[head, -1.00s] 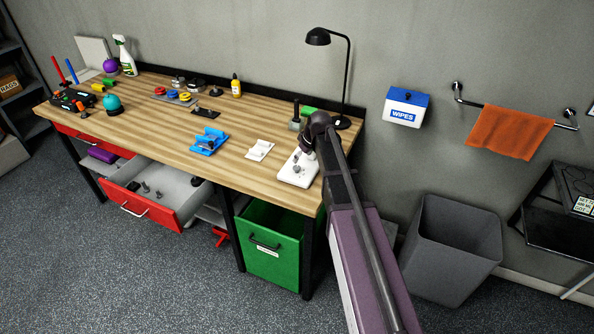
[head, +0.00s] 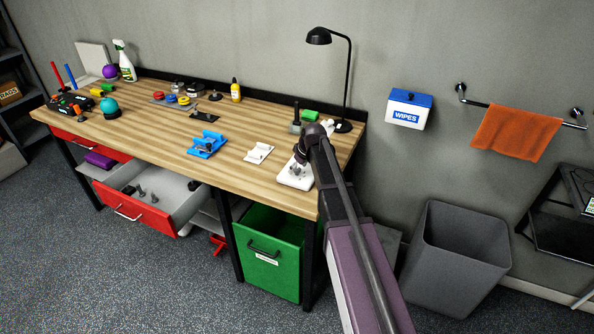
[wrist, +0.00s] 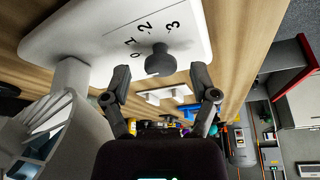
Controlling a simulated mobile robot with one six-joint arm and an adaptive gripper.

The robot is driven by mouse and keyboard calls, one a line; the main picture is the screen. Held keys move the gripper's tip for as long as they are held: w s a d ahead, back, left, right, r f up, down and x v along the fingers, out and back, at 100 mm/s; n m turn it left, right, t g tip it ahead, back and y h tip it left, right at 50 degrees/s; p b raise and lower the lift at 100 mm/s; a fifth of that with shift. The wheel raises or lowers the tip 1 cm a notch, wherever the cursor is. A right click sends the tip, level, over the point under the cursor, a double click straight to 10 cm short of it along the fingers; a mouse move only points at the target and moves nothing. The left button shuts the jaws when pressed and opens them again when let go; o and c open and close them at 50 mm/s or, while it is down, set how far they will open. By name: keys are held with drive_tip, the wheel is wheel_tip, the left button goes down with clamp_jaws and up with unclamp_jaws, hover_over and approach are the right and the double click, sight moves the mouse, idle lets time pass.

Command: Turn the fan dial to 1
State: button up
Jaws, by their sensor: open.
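The white fan base (head: 292,178) stands at the right end of the wooden workbench. In the wrist view the white base (wrist: 98,32) fills the upper left, with a round grey dial (wrist: 160,61) on its face. The printed marks 0, 1, 2 and 3 run beside the dial; I cannot tell which one it points at. My gripper (wrist: 161,74) is open and empty, with one finger to each side of the dial and a gap on both sides. In the head view my gripper (head: 298,160) is over the base and partly hides it.
A white holder (head: 258,152) and a blue holder (head: 207,144) lie left of the base. A black lamp (head: 347,85), a dark upright object (head: 295,118) and a green block (head: 310,115) stand behind. A green drawer (head: 270,252) hangs open below. Bare wood lies between the items.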

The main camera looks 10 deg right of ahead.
drive_tip(key=shift+c, duration=0.2)
clamp_jaws()
drive_tip(key=shift+a, duration=0.1)
drive_tip(key=shift+m, duration=0.3)
drive_tip(key=m, duration=0.2)
drive_tip(key=m+h, duration=0.1)
drive_tip(key=shift+s+m+t+h, duration=0.1)
drive_tip(key=shift+m+t+h, duration=0.2)
drive_tip(key=shift+m, duration=0.1)
drive_tip(key=m, duration=0.2)
drive_tip(key=m+h, duration=0.1)
drive_tip(key=m, duration=0.1)
drive_tip(key=shift+a+h, duration=0.15)
drive_tip(key=shift+h, duration=0.15)
drive_tip(key=shift+m, duration=0.3)
drive_tip(key=shift+o, duration=0.2)
unclamp_jaws()
